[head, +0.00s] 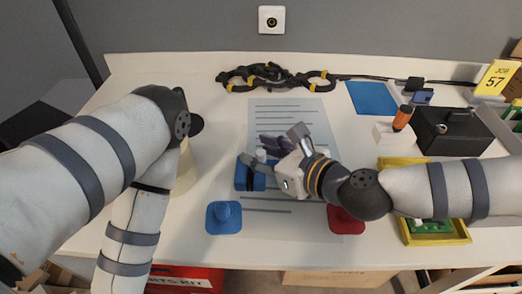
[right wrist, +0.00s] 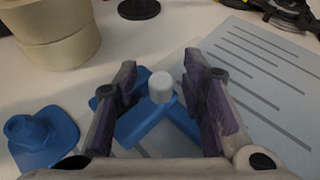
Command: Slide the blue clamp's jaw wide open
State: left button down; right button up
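The blue clamp (head: 250,182) lies on the printed sheet in the head view, partly covered by my right gripper (head: 272,147). In the right wrist view, the blue clamp (right wrist: 143,122) shows as angled blue bars with a white cap (right wrist: 160,86) on top. My right gripper (right wrist: 158,65) is open, with its purple-padded fingers on either side of the white cap. I see gaps beside the cap; whether a finger touches the blue part is unclear. The jaw's opening is hard to make out. My left gripper is out of view; only its arm shows.
A blue knobbed piece (head: 223,218) stands left front and a red piece (head: 346,220) right, partly under my arm. Cream rolls (right wrist: 55,35) stand at left. A yellow tray (head: 460,236), black box (head: 453,132) and orange-capped item (head: 403,118) are right. Coiled cable (head: 270,77) lies behind.

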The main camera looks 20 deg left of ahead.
jog(key=shift+w+a+f, duration=0.1)
jog(key=shift+a, duration=0.05)
grip_shut()
jog(key=shift+w+d, duration=0.3)
jog(key=shift+d, duration=0.75)
jog(key=shift+w+d, duration=0.25)
jog(key=shift+d, duration=0.8)
grip_release()
jog(key=v, duration=1.2)
